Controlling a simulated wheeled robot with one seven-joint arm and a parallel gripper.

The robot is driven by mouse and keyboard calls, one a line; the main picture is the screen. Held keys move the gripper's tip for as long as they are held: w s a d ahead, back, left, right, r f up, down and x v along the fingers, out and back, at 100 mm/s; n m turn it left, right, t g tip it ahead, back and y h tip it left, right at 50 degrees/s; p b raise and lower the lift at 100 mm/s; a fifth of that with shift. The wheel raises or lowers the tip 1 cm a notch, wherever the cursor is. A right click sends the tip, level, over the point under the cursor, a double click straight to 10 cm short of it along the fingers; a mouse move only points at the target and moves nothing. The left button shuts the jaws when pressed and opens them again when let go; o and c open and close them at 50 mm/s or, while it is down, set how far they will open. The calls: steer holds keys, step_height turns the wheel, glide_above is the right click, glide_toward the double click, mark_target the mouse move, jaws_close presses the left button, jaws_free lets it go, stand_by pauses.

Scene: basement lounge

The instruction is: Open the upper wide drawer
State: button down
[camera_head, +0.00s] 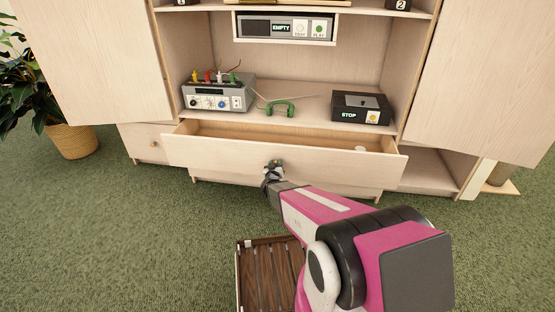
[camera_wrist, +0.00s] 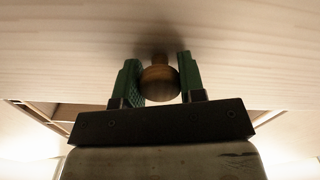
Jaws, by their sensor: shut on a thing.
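The upper wide drawer (camera_head: 230,146) of the light wood cabinet is pulled part way out, and its inside shows from above. A small pale round thing lies inside it near the right end. My gripper (camera_head: 273,168) is at the middle of the drawer front. In the wrist view the gripper's green fingers (camera_wrist: 160,80) stand on both sides of the round wooden knob (camera_wrist: 159,84) and are shut on it. The knob is hidden behind the gripper in the head view.
A slatted wooden crate (camera_head: 268,275) is on the green carpet near my arm. A potted plant (camera_head: 70,138) stands left.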

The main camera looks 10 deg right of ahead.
steer(key=v, duration=0.7)
steer(key=shift+s, duration=0.3)
steer(key=shift+a, duration=0.1)
steer(key=c, duration=0.7)
jaws_free()
steer(key=shift+s, duration=0.1)
steer(key=v, duration=0.7)
steer(key=shift+s+a, duration=0.1)
steer(key=shift+s, duration=0.05)
